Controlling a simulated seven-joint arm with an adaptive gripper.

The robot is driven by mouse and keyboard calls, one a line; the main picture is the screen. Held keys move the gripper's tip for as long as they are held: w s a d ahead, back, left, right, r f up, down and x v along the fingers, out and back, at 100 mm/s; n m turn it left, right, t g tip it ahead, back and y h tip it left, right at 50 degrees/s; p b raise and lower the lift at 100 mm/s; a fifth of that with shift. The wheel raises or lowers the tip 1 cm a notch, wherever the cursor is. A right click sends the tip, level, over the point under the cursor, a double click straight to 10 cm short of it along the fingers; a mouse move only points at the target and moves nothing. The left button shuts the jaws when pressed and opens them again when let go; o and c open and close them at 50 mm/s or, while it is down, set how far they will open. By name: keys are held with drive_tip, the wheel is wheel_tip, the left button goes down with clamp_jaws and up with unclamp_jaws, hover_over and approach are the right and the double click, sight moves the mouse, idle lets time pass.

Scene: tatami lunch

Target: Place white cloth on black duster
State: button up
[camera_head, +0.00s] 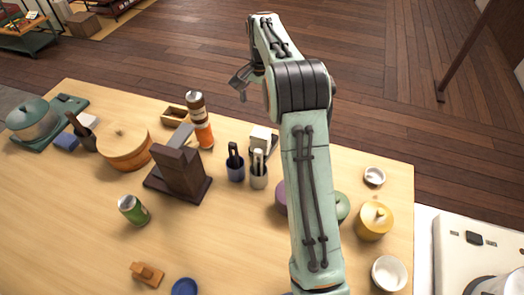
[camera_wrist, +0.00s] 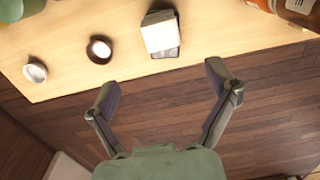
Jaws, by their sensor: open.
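A white folded block, which looks like the cloth (camera_head: 261,138), rests on a dark flat piece, which looks like the black duster (camera_head: 272,148), near the table's far edge. In the wrist view the white cloth (camera_wrist: 162,35) covers most of the dark duster (camera_wrist: 168,53), whose edges show at the top and lower right. My gripper (camera_head: 240,86) is raised beyond the table's far edge. In the wrist view my gripper (camera_wrist: 160,84) is open with nothing between its fingers, and the cloth lies above them in the picture, apart from both.
Blue (camera_head: 235,170) and white (camera_head: 258,177) holders with upright items stand in front of the cloth. An orange bottle (camera_head: 203,134) and a dark wooden stand (camera_head: 178,173) are to the left. A small white bowl (camera_head: 375,176) and yellow pot (camera_head: 374,221) are to the right.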

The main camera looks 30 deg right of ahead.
drive_tip(key=s+a+r+n, duration=0.2)
drive_tip(key=s+a+r, duration=0.25)
drive_tip(key=s, duration=0.25)
drive_tip(key=s+a+r+n, duration=0.3)
drive_tip(key=s+a+r, duration=0.15)
drive_tip(key=s, duration=0.25)
drive_tip(key=s+a+f+n, duration=0.2)
drive_tip(key=s+a, duration=0.1)
drive_tip(key=s, duration=0.7)
drive_tip(key=s+a+f+n, duration=0.3)
drive_tip(key=s, duration=0.7)
drive_tip(key=shift+a+y, duration=0.35)
drive_tip(key=shift+y, duration=0.05)
drive_tip(key=shift+o, duration=1.3)
